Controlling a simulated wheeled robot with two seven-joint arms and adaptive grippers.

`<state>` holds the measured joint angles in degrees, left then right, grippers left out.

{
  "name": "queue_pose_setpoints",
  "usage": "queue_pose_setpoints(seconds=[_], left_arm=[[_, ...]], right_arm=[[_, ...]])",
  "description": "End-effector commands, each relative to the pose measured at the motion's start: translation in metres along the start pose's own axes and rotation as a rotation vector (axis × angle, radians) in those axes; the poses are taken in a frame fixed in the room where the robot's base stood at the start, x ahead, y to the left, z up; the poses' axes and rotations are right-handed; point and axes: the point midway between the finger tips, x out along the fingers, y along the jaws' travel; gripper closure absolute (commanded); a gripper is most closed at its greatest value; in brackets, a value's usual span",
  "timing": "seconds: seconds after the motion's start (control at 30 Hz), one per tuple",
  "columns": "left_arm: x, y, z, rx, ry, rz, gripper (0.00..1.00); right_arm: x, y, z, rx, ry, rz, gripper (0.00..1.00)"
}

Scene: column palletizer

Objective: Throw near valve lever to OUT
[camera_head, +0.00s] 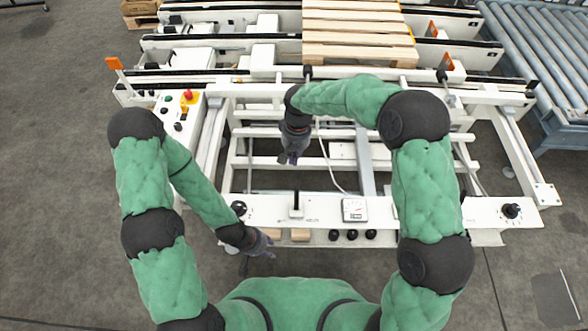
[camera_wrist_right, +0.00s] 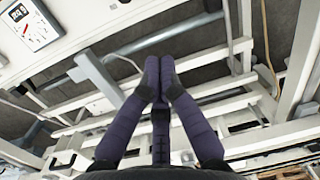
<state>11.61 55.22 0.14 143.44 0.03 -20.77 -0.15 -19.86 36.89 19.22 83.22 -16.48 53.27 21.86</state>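A thin black lever (camera_head: 296,200) stands upright on a small plate on the white front panel (camera_head: 420,212); I cannot read its markings. A round black knob (camera_head: 239,208) sits at the panel's left end and another black knob (camera_head: 511,210) at its right end; I cannot tell which control is the near valve. My left gripper (camera_head: 264,243) is low at the panel's front edge, left of and below the lever; its fingers are too small to read. My right gripper (camera_head: 290,158) is beyond the lever, over the open frame. In the right wrist view (camera_wrist_right: 159,65) its fingertips meet with nothing between them.
A gauge box (camera_head: 354,209) sits right of the lever, with several black knobs (camera_head: 352,235) below the panel. A control box with a red button (camera_head: 188,97) stands at the left. A wooden pallet (camera_head: 358,30) is at the back, rollers (camera_head: 545,50) at the right.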

Motion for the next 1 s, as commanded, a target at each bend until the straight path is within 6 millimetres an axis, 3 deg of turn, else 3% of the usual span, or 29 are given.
queue_pose_setpoints(seconds=[0.5, 0.8, 1.0], left_arm=[[0.029, -0.010, -0.001, 0.000, 0.000, 0.000, 0.60], [0.035, -0.013, -0.002, 0.000, 0.000, 0.000, 0.60], [0.036, -0.013, -0.002, 0.000, 0.000, 0.000, 0.60]], right_arm=[[0.096, 0.000, 0.001, 0.000, -0.004, 0.000, 1.00], [0.082, 0.000, 0.031, 0.000, 0.000, -0.001, 1.00], [0.079, 0.000, 0.038, -0.001, -0.001, -0.001, 1.00]])
